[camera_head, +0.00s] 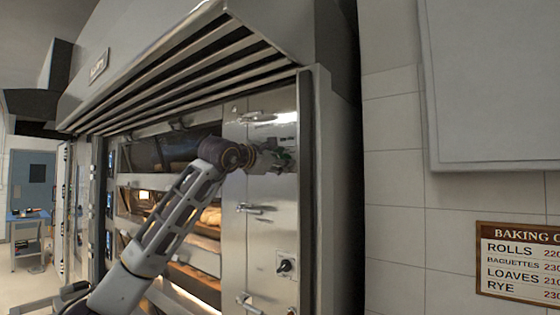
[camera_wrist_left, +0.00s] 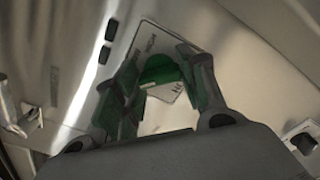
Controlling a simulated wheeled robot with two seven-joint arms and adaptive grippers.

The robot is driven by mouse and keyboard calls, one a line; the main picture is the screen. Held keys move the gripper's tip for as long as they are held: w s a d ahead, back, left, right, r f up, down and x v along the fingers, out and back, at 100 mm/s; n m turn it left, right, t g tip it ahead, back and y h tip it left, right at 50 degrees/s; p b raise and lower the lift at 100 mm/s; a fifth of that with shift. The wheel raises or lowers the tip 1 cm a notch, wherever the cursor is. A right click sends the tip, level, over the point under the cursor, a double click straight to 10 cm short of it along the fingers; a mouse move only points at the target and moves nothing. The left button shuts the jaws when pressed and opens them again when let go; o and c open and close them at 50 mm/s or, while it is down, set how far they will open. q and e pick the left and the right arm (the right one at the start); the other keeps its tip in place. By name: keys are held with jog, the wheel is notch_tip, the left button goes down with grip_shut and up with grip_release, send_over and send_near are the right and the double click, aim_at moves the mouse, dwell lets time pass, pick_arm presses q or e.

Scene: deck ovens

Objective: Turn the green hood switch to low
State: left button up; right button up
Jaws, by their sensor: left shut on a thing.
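The green hood switch (camera_wrist_left: 160,70) sits on a pale label plate (camera_wrist_left: 150,40) on the steel panel. In the left wrist view it lies between the two fingers of my left gripper (camera_wrist_left: 158,92), which is shut on it. The lettering on the plate is mostly covered, so I cannot read the switch's setting. In the head view my left gripper (camera_head: 282,161) is at the upper part of the steel panel (camera_head: 262,185), and it hides most of the switch. My right gripper is in neither view.
A black knob (camera_head: 285,266) is lower on the same panel. Metal handles (camera_head: 252,208) stick out along the panel's left side. The slatted hood (camera_head: 170,70) overhangs the lit deck ovens (camera_head: 205,235). A baking sign (camera_head: 520,262) hangs on the tiled wall at right.

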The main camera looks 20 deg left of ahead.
pick_arm(q)
jog(key=shift+m, duration=0.3)
jog(key=m+p, duration=0.2)
jog(key=m, duration=0.6)
jog(key=shift+f, duration=0.1)
dwell(0.4)
jog(key=o, duration=1)
